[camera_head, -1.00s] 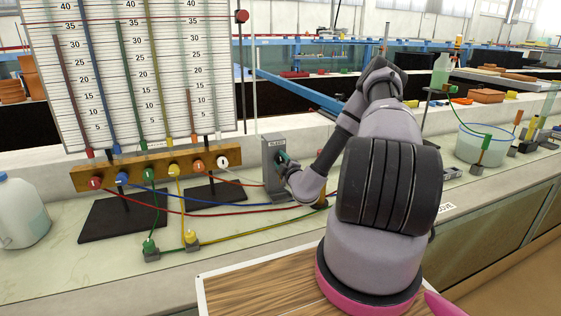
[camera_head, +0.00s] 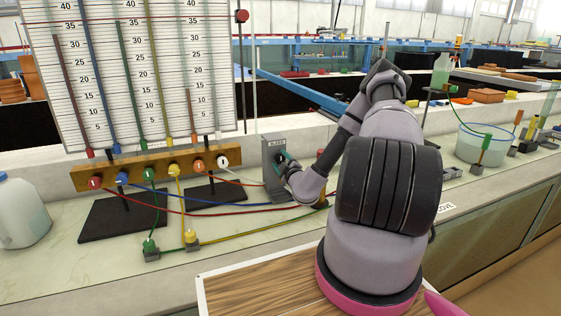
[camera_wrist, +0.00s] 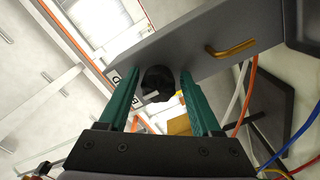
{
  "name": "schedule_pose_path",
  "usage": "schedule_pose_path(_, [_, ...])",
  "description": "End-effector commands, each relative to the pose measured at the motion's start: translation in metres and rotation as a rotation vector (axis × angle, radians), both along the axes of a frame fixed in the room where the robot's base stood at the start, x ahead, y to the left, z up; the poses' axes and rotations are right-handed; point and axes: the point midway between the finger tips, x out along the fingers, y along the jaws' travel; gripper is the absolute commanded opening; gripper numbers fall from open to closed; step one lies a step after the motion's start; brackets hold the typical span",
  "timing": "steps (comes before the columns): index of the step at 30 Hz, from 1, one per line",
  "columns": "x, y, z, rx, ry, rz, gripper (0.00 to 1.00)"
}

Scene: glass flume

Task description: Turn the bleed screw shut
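The bleed block (camera_head: 272,172) is a grey upright box with a label on top, standing on the bench at mid-picture. In the wrist view the block (camera_wrist: 215,45) runs diagonally across the top, with a bent brass piece on it. The bleed screw (camera_wrist: 158,84) is a black knob with a pale mark, on the block's face. My gripper (camera_wrist: 160,76) has its green fingers on either side of the knob, with narrow gaps showing, so it looks open around it. In the head view my gripper (camera_head: 284,158) is at the block's face and hides the knob.
A manometer board (camera_head: 140,70) stands at the left above a wooden manifold (camera_head: 140,172) with coloured tubes. Red, blue and green-yellow tubes cross the bench near the block. A white jug (camera_head: 22,212) is far left, and a clear bucket (camera_head: 482,147) is at the right.

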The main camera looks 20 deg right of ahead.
Motion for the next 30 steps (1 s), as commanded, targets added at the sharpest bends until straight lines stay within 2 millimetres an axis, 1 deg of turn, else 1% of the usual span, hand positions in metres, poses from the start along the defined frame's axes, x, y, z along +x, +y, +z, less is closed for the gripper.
schedule_pose_path(9, [0.000,0.000,0.001,-0.001,-0.002,0.000,0.77])
schedule_pose_path(11, [-0.002,0.000,0.001,-0.001,-0.002,0.000,0.77])
schedule_pose_path(13, [-0.008,0.000,0.001,0.000,-0.001,-0.001,0.77])
schedule_pose_path(17, [-0.029,0.000,0.000,0.001,0.001,0.000,0.77])
schedule_pose_path(24, [-0.078,0.000,0.000,0.002,0.003,-0.002,0.77])
schedule_pose_path(27, [-0.093,0.000,0.000,0.002,0.001,-0.001,0.77])
schedule_pose_path(30, [-0.102,0.000,0.000,0.001,0.000,-0.001,0.77])
